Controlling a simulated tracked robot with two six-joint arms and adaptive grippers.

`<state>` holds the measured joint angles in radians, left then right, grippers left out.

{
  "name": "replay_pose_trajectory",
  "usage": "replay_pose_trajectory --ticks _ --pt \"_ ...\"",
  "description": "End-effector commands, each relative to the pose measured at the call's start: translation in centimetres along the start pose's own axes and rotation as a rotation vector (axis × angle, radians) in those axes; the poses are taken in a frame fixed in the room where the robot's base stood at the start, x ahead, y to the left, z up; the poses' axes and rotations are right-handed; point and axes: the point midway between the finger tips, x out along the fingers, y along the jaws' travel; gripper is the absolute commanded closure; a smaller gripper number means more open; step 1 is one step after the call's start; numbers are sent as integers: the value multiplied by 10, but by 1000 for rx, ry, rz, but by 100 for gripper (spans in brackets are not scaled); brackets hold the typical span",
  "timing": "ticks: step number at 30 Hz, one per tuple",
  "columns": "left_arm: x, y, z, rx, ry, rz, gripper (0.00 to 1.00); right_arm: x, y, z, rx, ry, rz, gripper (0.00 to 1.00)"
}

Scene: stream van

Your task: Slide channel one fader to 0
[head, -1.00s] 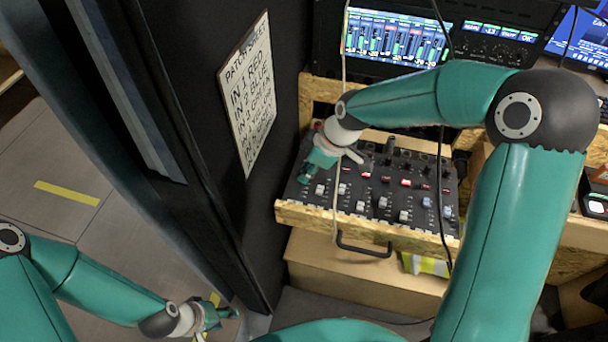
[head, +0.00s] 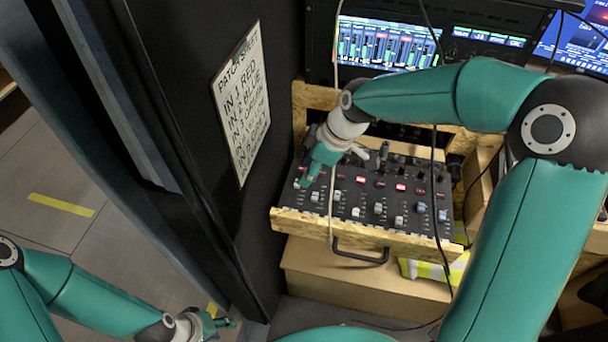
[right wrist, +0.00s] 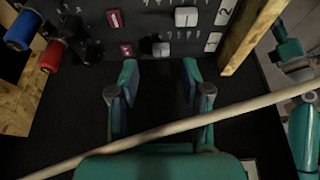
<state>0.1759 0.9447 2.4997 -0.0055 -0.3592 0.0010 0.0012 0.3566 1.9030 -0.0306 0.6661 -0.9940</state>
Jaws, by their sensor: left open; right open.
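The mixer (head: 365,235) sits on a plywood drawer in the middle of the head view. My right gripper (head: 306,178) is over its left end and covers part of the leftmost strips. In the right wrist view my right gripper (right wrist: 160,72) is open, with nothing between its fingers. A pale fader cap (right wrist: 161,49), apparently the channel one fader, lies just ahead of the gap between the fingertips. A larger white cap (right wrist: 186,16) is on the strip beyond it. I cannot tell whether a finger touches a cap. My left gripper (head: 216,324) is open and empty, low at the left.
A pale cable (right wrist: 170,130) crosses in front of my right gripper's base in the right wrist view. The drawer's plywood rim (right wrist: 250,32) stands close to the right finger. A dark cabinet with a patch sheet (head: 241,105) is left of the mixer. Screens (head: 388,44) stand behind it.

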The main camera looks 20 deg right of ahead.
Motion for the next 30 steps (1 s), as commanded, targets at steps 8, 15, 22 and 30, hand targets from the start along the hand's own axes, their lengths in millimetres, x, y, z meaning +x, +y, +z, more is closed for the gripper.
replay_pose_trajectory --ticks 8,15,22,30 --pt "0 0 0 0 0 0 58 -55 1 -1 0 3 4 52" --pt "0 0 0 0 0 0 58 -73 0 0 -1 1 1 52" --pt "1 0 0 0 0 0 58 -74 0 0 -1 0 -1 52" --pt "0 0 0 0 0 0 58 -74 0 0 -1 0 0 52"
